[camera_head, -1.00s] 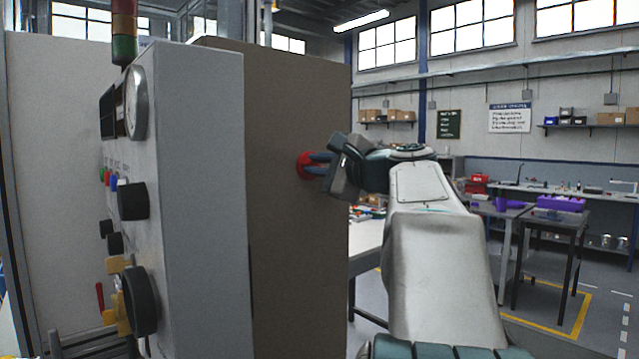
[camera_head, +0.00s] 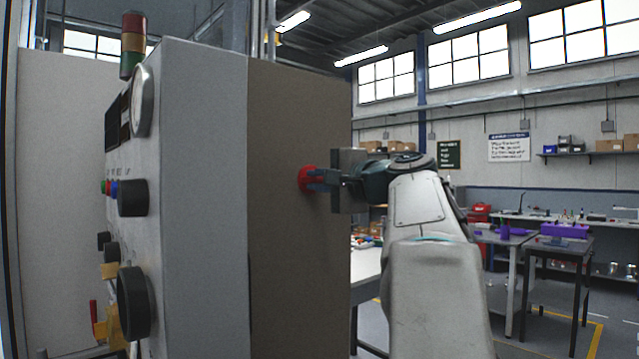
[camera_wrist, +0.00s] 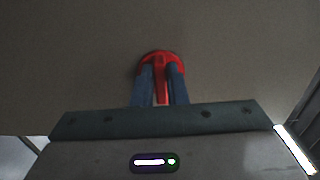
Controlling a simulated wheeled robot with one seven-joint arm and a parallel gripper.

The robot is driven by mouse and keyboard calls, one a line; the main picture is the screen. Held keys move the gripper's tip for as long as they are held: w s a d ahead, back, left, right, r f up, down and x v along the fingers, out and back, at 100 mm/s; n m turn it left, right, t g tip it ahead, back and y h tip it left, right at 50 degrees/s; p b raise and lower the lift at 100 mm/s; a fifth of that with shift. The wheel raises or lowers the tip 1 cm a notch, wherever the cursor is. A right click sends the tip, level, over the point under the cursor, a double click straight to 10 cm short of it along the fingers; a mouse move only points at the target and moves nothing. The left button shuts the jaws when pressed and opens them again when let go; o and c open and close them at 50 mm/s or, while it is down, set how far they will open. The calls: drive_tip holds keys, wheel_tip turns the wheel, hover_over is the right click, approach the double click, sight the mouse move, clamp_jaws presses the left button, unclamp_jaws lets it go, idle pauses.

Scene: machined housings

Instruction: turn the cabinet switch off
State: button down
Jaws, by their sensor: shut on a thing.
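The red cabinet switch (camera_head: 307,178) sits on the brown side face of the cabinet (camera_head: 290,275). My gripper (camera_head: 318,180) reaches it from the right, with its fingers at the switch. In the wrist view, the switch (camera_wrist: 161,68) shows as a round red base with a raised red handle. The two blue-grey fingers of my gripper (camera_wrist: 160,85) lie on either side of that handle and are shut on it. The handle runs up and down in the wrist view. Its lower end is hidden by the gripper body.
The cabinet's grey front panel carries a gauge (camera_head: 142,101), black knobs (camera_head: 132,198) and a signal tower (camera_head: 133,45) on top. A white table (camera_head: 370,268) with small parts stands behind my arm. Dark tables (camera_head: 560,243) with purple items stand at the right.

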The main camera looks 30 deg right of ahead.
drive_tip(key=c, duration=1.4)
unclamp_jaws()
drive_tip(key=shift+c, duration=0.2)
drive_tip(key=shift+s, duration=0.1)
drive_tip(key=s+d, duration=0.2)
drive_tip(key=s, duration=1.1)
drive_tip(key=shift+s+b, duration=0.25)
drive_tip(key=shift+b, duration=0.2)
